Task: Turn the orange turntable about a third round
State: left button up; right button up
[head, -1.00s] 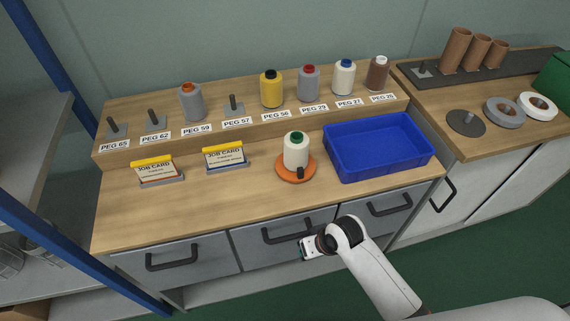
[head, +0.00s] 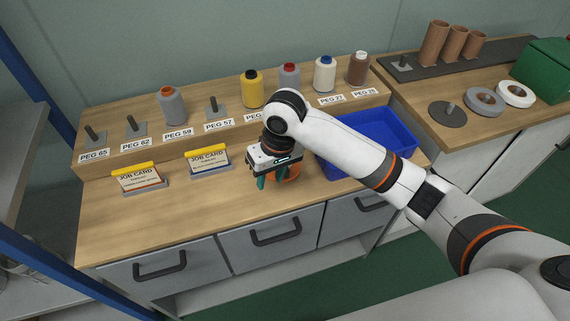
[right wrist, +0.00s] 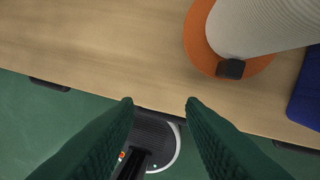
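The orange turntable (head: 293,174) is mostly hidden behind my right gripper in the head view. In the right wrist view the turntable (right wrist: 199,48) shows at the upper right, with a white thread cone (right wrist: 255,25) on it and a small black knob (right wrist: 230,69) at its rim. My right gripper (head: 272,184) is over the worktop at the turntable's front left, fingers pointing down. Its dark green fingers (right wrist: 159,103) are apart with nothing between them. The knob lies outside them, beyond the right fingertip. My left gripper is not in view.
A blue bin (head: 398,139) stands right of the turntable, partly behind my right arm. Two job card holders (head: 209,162) stand to the left. Thread cones, including a yellow one (head: 252,90), stand on the raised peg shelf behind. The worktop's front left is clear.

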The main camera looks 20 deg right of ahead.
jog(key=w+d+r+m+h, duration=0.2)
jog(key=w+d+r, duration=0.3)
jog(key=r, duration=0.3)
jog(key=shift+g, duration=0.3)
notch_tip(320, 180, down, 12)
jog(key=shift+s+r, duration=0.1)
jog(key=shift+c, duration=0.4)
jog(key=shift+p, duration=0.3)
grip_shut()
